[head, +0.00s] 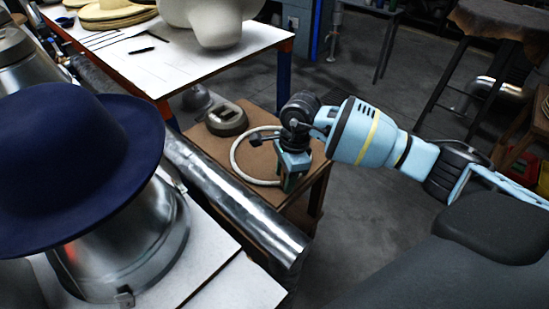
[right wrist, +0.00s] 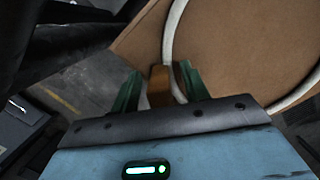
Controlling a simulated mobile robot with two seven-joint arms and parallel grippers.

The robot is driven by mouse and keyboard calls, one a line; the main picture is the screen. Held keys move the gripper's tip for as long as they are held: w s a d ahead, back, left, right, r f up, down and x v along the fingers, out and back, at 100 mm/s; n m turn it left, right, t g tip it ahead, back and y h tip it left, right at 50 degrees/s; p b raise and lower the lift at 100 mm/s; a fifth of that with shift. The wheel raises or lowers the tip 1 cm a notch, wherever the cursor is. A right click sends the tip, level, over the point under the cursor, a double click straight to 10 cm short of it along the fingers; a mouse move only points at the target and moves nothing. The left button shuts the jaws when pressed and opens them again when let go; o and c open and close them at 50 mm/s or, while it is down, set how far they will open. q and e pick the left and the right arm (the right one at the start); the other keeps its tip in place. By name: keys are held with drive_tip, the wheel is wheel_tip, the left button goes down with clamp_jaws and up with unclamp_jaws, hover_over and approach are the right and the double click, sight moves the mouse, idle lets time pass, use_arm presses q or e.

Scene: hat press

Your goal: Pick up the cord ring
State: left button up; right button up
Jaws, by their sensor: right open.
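The cord ring (head: 234,158) is a pale loop lying on a small brown wooden table (head: 205,148). In the right wrist view the cord ring (right wrist: 169,40) curves over the brown surface and runs down close to the fingers. My right gripper (head: 287,180) is at the ring's right side in the head view. In the right wrist view the right gripper (right wrist: 160,88) has its two green fingers apart, with an orange-brown piece between them. I cannot tell whether that piece belongs to the ring or the table. My left gripper is not in view.
A grey rounded device (head: 226,120) sits on the small table behind the ring. A shiny metal cylinder (head: 235,205) runs along the table's left side. A navy hat (head: 75,165) rests on a metal form at left. A white worktable (head: 180,65) stands behind.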

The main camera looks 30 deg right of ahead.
drive_tip(key=shift+c, duration=0.2)
drive_tip(key=shift+r, duration=0.1)
clamp_jaws()
